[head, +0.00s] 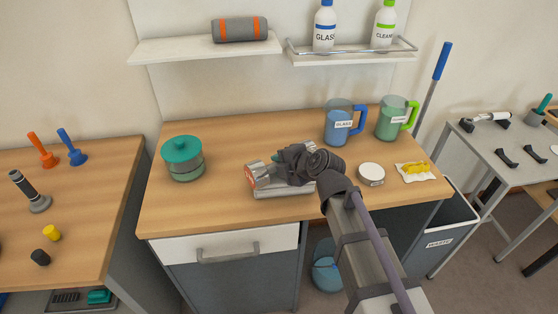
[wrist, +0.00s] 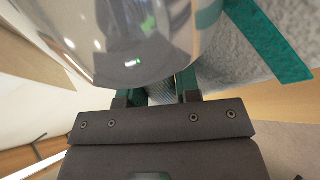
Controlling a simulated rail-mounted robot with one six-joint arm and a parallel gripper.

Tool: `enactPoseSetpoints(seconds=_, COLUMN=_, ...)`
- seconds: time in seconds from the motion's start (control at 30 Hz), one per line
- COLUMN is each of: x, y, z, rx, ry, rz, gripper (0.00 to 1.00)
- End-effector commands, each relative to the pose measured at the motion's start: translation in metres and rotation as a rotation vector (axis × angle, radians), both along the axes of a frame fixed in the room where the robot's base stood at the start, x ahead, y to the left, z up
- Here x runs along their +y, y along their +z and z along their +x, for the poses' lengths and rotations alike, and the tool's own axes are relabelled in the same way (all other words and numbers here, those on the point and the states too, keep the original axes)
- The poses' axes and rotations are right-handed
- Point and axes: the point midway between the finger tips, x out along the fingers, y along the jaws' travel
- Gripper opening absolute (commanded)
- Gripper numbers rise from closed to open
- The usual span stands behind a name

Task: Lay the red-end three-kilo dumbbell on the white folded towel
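The dumbbell (head: 261,178) has a shiny chrome end with red on its left face in the head view. Its chrome head fills the upper left of the wrist view (wrist: 110,35). My gripper (head: 292,160) is over its middle, and in the wrist view its two fingers (wrist: 157,88) sit either side of the knurled handle, apparently shut on it. The folded towel (head: 290,191) shows as a pale strip directly beneath the dumbbell. In the wrist view the cloth looks light grey with a teal stripe (wrist: 262,40). I cannot tell whether the dumbbell touches it. My gripper hides the dumbbell's far end.
A teal-lidded jar (head: 183,160) stands left on the wooden top (head: 225,135). A blue jug (head: 340,122) and green jug (head: 393,118) stand behind right. A round white tin (head: 371,174) and yellow item on a white cloth (head: 415,170) lie right. Shelves hang above.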

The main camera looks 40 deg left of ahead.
Motion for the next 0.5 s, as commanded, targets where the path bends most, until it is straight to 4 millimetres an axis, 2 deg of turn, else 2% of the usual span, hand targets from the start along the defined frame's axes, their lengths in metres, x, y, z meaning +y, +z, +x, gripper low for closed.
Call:
enactPoseSetpoints(seconds=0.03, x=-0.014, y=0.013, z=-0.005, rx=0.0, ry=-0.002, rz=-0.002, gripper=0.38)
enactPoseSetpoints(seconds=0.1, x=-0.03, y=0.026, z=-0.009, rx=0.002, ry=-0.002, rz=-0.001, gripper=0.38)
enactPoseSetpoints(seconds=0.3, x=-0.072, y=0.054, z=-0.018, rx=0.001, ry=-0.003, rz=0.002, gripper=0.38)
enactPoseSetpoints(seconds=0.5, x=-0.089, y=0.062, z=-0.021, rx=0.0, ry=-0.002, rz=0.003, gripper=0.38)
